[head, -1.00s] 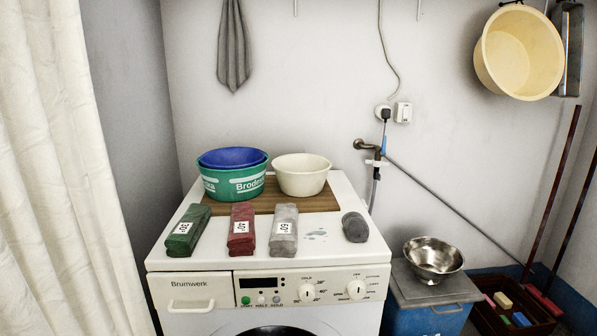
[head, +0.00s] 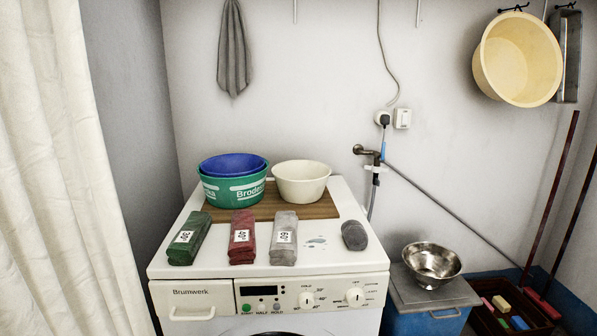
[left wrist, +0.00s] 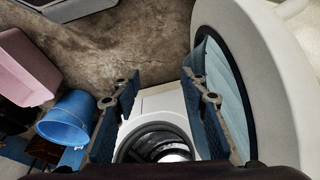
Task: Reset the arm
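My left gripper (left wrist: 164,78) shows only in the left wrist view. Its two dark blue and grey fingers are spread wide with nothing between them. Beyond them the white washing machine's round dark door (left wrist: 155,143) is visible. Neither of my arms shows in the head view, and my right gripper is in neither view.
The washing machine (head: 330,262) carries a wooden board with green, blue and cream tubs, three folded cloths and a grey roll (head: 354,235). A steel bowl (head: 432,262) rests on a blue box at right. A blue bucket (left wrist: 70,118) shows in the wrist view.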

